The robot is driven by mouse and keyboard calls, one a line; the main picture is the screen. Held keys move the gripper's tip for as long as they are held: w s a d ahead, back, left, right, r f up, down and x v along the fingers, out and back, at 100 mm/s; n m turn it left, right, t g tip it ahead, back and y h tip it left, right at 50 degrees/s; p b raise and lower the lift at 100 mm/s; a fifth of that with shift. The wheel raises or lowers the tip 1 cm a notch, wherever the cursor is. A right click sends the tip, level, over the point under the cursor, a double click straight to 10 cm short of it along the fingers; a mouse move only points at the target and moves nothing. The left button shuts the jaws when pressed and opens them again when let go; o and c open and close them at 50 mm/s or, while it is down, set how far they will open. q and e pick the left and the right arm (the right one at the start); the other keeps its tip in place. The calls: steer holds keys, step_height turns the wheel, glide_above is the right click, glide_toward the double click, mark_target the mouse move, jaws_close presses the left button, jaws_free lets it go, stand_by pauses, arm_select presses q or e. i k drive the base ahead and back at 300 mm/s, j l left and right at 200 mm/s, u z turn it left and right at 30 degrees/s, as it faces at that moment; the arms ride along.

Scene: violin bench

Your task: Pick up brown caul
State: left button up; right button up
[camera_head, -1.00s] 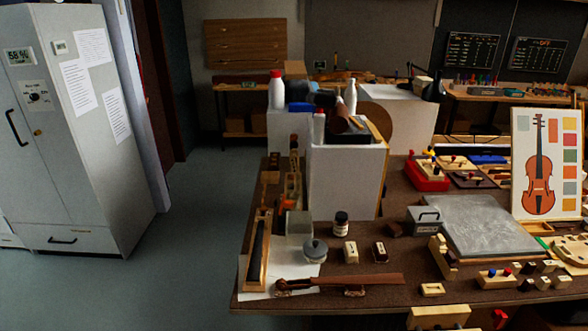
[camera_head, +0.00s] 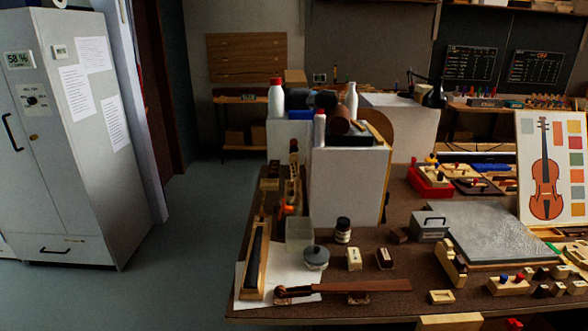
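Small blocks lie on the brown bench top (camera_head: 330,275). A plain dark brown block (camera_head: 399,235) lies left of the grey metal box, and a dark brown block with a pale top mark (camera_head: 384,259) lies nearer the front. Either may be the brown caul; I cannot tell which. A cream block (camera_head: 354,259) stands just left of the marked one. Neither of my grippers is in view.
A violin neck (camera_head: 345,287) lies along the front edge. A dark jar (camera_head: 342,230), a grey lidded pot (camera_head: 316,257) and a grey metal box (camera_head: 430,228) stand around the blocks. A white box (camera_head: 347,185) rises behind. Floor left of the bench is clear.

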mark_target(459, 263)
steer(key=z, duration=1.25)
